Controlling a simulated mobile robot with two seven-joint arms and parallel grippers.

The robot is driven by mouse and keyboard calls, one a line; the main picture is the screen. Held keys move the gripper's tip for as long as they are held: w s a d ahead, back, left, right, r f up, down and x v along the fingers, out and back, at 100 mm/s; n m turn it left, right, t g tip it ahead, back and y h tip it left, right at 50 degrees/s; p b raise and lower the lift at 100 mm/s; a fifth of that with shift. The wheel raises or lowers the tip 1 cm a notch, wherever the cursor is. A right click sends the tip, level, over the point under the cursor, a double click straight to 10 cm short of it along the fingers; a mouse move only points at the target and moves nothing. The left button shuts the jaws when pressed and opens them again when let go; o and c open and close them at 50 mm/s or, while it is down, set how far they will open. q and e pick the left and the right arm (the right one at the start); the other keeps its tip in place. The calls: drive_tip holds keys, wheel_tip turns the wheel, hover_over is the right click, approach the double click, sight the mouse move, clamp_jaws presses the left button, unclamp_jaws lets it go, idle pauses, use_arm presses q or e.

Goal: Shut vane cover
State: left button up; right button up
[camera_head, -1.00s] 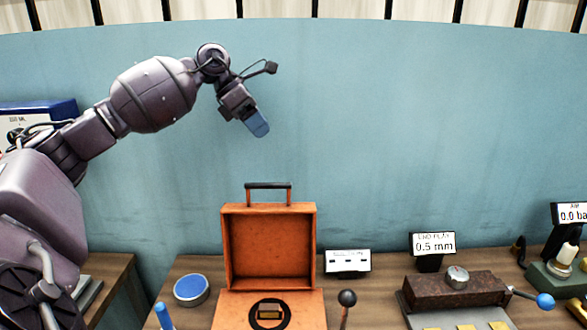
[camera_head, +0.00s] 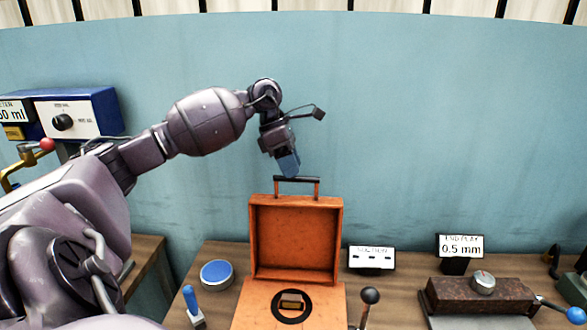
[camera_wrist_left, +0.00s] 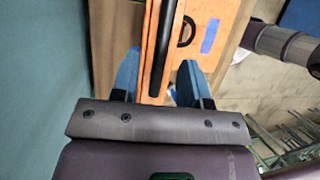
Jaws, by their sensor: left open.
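The orange vane cover (camera_head: 295,238) stands open and upright at the back of its orange box (camera_head: 256,312), with a black handle (camera_head: 297,180) on its top edge. The box holds a dark ring with a brass-coloured block (camera_head: 291,301) in it. My left gripper (camera_head: 289,165) is above the cover, its blue fingers pointing down close to the handle. In the left wrist view the open blue fingers (camera_wrist_left: 158,80) lie either side of the cover's edge and the black handle bar (camera_wrist_left: 163,48). I cannot tell whether they touch it. My right gripper is not in view.
A black-knobbed lever (camera_head: 369,296) stands right of the box. A blue-topped round tin (camera_head: 216,274) and a blue-handled tool (camera_head: 190,300) are to its left. A small sign (camera_head: 371,259) and a rusty block with a dial (camera_head: 478,297) stand further right.

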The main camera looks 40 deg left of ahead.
use_arm(q)
drive_tip(key=shift+x, duration=0.9)
clamp_jaws()
